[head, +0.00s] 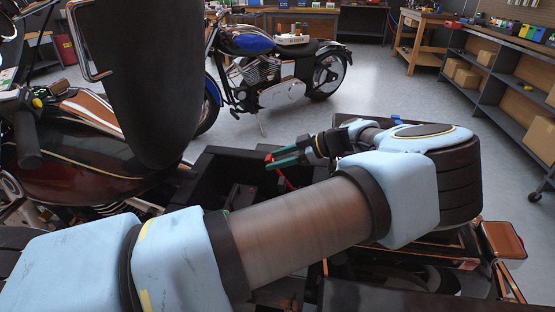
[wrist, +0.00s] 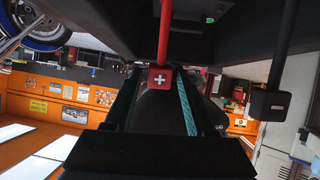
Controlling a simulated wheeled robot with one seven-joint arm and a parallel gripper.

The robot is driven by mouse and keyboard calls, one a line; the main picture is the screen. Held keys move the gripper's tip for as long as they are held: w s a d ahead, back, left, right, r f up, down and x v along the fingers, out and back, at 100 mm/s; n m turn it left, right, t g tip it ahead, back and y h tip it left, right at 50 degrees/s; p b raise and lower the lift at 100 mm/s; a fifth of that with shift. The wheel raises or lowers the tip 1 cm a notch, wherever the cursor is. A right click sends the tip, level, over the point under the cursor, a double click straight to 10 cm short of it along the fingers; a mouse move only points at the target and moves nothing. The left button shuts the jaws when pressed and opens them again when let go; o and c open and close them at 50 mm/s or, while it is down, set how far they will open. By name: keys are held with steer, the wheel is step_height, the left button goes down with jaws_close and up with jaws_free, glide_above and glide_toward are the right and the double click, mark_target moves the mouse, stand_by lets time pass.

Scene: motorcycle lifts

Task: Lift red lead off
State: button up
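The red lead (wrist: 166,38) ends in a red block with a white plus sign (wrist: 159,78). In the wrist view the block sits between the tips of my gripper (wrist: 159,76), and a narrow gap shows on each side. My gripper looks open, with teal pads on its fingers. In the head view my gripper (head: 270,162) reaches left over a dark open bay, with a bit of red at its tips. The red lead's far end is hidden.
A black lead with a dark block (wrist: 270,105) hangs to the right in the wrist view. Dark bay walls (head: 225,163) surround the gripper area. A brown motorcycle (head: 75,150) stands close on the left; a blue one (head: 280,70) stands behind on open floor.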

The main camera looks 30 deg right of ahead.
steer(key=shift+o, duration=0.7)
step_height(320, 180, up, 10)
steer(key=b, duration=0.1)
steer(key=shift+b, duration=0.3)
steer(key=g+h+p, duration=0.5)
steer(key=h+p, duration=0.1)
steer(key=p, duration=0.2)
glide_above(277, 171)
steer(key=a, duration=0.1)
steer(key=shift+m, duration=0.3)
steer(key=f, duration=0.6)
steer(key=w+f, duration=0.1)
steer(key=f, duration=0.2)
